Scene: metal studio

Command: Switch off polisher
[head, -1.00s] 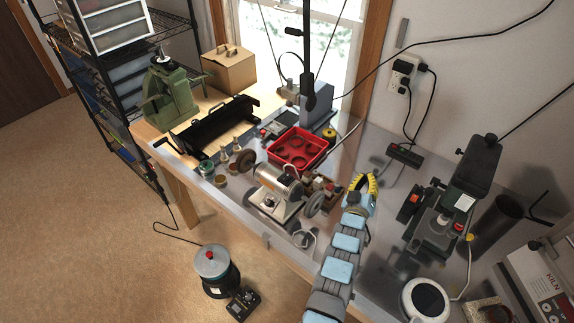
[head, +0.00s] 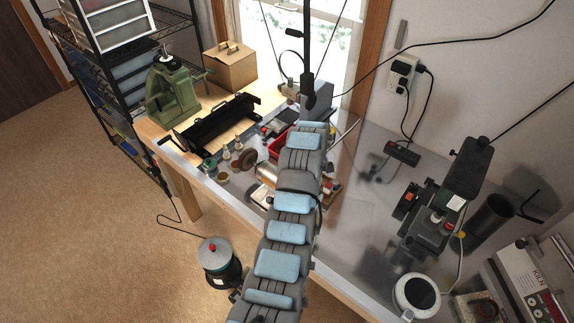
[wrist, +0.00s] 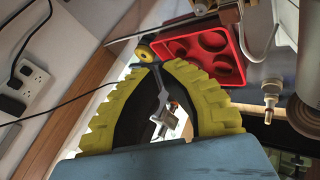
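The polisher (head: 266,172) is a bench machine with a pale metal body and a wheel at each end. In the head view my arm covers most of it; its left brown wheel (head: 244,160) and part of its base show, while its switch is hidden. My gripper is behind my arm in the head view. In the wrist view my gripper (wrist: 160,66) has its two yellow ridged fingers curved together at the tips, with nothing seen held. A large grey cylinder at the right edge of the wrist view may be part of the polisher; I cannot tell.
A red tray (wrist: 215,52) lies beyond my fingers, behind the polisher. Small bottles (head: 225,154) stand left of the polisher. A green-black machine (head: 440,205) stands at the right. The bench between it and my arm is mostly clear. A power strip (head: 402,153) lies by the wall.

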